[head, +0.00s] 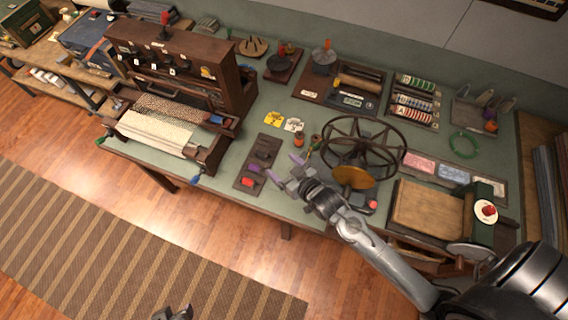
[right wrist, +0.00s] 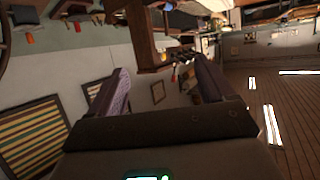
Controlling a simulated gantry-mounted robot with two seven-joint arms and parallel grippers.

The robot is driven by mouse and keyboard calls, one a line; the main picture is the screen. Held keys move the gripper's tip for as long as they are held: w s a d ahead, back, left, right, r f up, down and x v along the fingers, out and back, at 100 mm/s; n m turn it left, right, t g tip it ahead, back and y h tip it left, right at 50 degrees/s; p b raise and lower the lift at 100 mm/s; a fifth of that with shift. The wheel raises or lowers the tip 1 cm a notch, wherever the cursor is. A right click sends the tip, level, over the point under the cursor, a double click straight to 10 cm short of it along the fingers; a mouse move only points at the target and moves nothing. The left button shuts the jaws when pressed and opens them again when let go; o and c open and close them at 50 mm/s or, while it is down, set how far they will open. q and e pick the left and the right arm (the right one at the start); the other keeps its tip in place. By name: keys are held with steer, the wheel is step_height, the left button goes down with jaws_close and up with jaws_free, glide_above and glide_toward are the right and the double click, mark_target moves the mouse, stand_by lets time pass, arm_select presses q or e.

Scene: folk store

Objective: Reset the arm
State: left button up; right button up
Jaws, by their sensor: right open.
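My right arm reaches in from the lower right of the head view. Its gripper (head: 283,168) is over the front edge of the green-topped workbench (head: 222,183), near a dark tray with purple and red pieces. The fingers are spread with nothing between them. The right wrist view also shows the two purple-grey fingers of this gripper (right wrist: 162,90) wide apart and empty. A dark part of my left gripper (head: 172,313) shows at the bottom edge of the head view; most of it is cut off, so its jaws cannot be judged.
A dark spoked wheel (head: 363,150) and an orange disc (head: 353,177) stand right of the right gripper. A small dark tray (head: 258,163) lies left of it. A wooden loom (head: 180,70) fills the bench's left end. Open floor and a striped rug (head: 110,245) lie in front.

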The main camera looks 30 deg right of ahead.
steer(key=shift+a+r, duration=0.15)
steer(key=shift+r, duration=0.15)
steer(key=shift+s, duration=0.1)
steer(key=s+r+g+h, duration=0.1)
steer(key=s+r+g, duration=0.1)
steer(key=s+g, duration=0.8)
steer(key=s, duration=0.9)
steer(key=shift+s+d+n, duration=0.35)
steer(key=shift+d+n, duration=0.05)
